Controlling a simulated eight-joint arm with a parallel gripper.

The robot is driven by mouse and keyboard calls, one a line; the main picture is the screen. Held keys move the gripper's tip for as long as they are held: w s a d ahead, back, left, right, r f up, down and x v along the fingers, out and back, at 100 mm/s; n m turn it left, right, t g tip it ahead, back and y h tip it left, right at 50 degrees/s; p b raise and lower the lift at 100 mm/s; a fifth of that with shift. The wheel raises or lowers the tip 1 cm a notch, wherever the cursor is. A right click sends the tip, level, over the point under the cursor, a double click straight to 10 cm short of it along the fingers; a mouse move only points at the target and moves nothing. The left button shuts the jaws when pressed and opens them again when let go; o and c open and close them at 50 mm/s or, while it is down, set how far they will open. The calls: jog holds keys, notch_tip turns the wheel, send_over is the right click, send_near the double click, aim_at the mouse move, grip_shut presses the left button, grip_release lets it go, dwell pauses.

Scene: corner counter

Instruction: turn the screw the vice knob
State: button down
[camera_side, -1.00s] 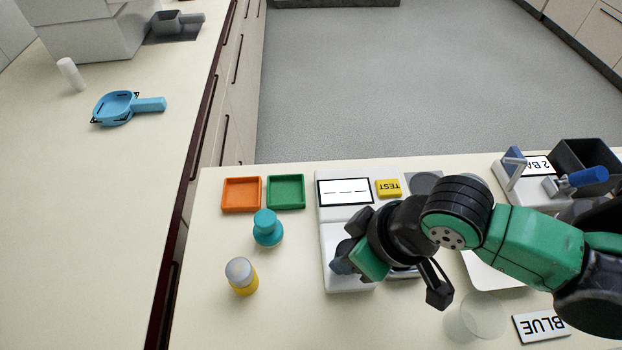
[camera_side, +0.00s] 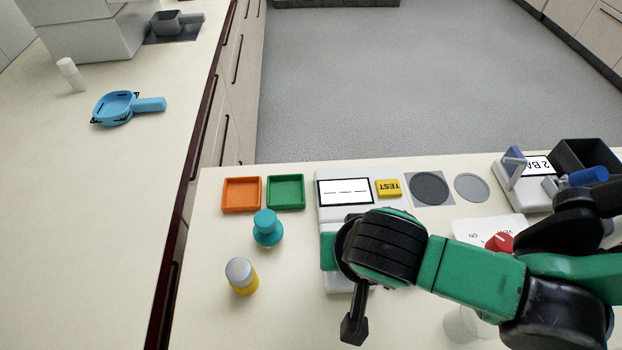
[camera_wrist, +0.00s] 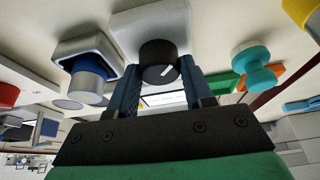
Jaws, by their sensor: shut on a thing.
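A black round knob (camera_wrist: 157,52) with a white pointer line stands on a white block (camera_wrist: 145,24) in the wrist view. My gripper (camera_wrist: 159,68) has its two blue fingers on either side of the knob, shut on it. In the side view my wrist covers the knob and my fingertips. I cannot tell from the frames which part is the vice.
A teal knob-shaped piece (camera_side: 267,228) and a yellow jar (camera_side: 241,277) stand left of the unit. Orange (camera_side: 241,194) and green (camera_side: 286,191) trays lie behind them. A red knob (camera_side: 499,243) and a blue-handled device (camera_side: 588,177) are right.

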jog(key=shift+m+h, duration=0.3)
jog(key=shift+m, duration=0.3)
jog(key=shift+c, duration=1.7)
grip_release()
jog(key=shift+v, duration=2.8)
